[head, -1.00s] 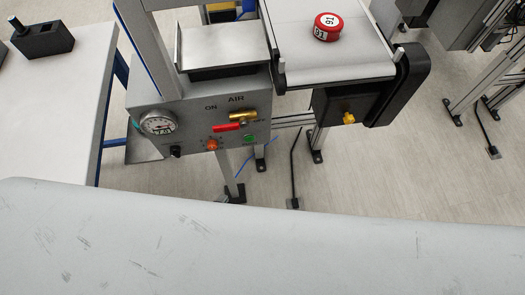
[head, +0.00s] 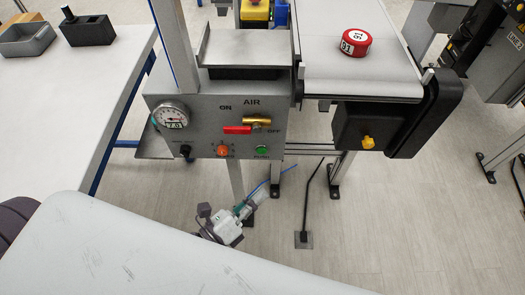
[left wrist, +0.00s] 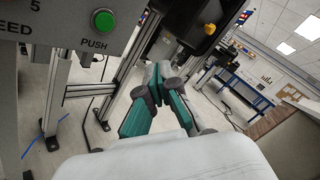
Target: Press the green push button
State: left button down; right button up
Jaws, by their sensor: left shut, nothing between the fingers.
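The green push button (head: 262,149) sits at the lower right of the grey control panel (head: 205,104) in the head view. It also shows in the left wrist view (left wrist: 103,20), at the upper left above the word PUSH. My left gripper (head: 255,198) is below the panel in the head view, apart from the button. In the left wrist view its teal fingers (left wrist: 158,84) are shut with nothing between them, to the right of and below the button. My right gripper is in neither view.
An orange knob (head: 222,151), a red-handled valve (head: 238,129) and a gauge (head: 171,115) are on the same panel. A conveyor (head: 360,80) carrying a red can (head: 355,42) stands to the right. A white table (head: 80,120) is at left.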

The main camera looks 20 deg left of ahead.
aim_at(262, 151)
pick_arm(q)
jog(key=w+a, duration=0.2)
jog(key=w, duration=0.6)
jog(key=shift+w+a+p, duration=0.2)
jog(key=shift+w+p, duration=0.05)
jog(key=shift+p, duration=0.1)
dwell(0.9)
dwell(0.4)
jog(key=shift+w+a, duration=0.1)
jog(key=shift+w, duration=0.3)
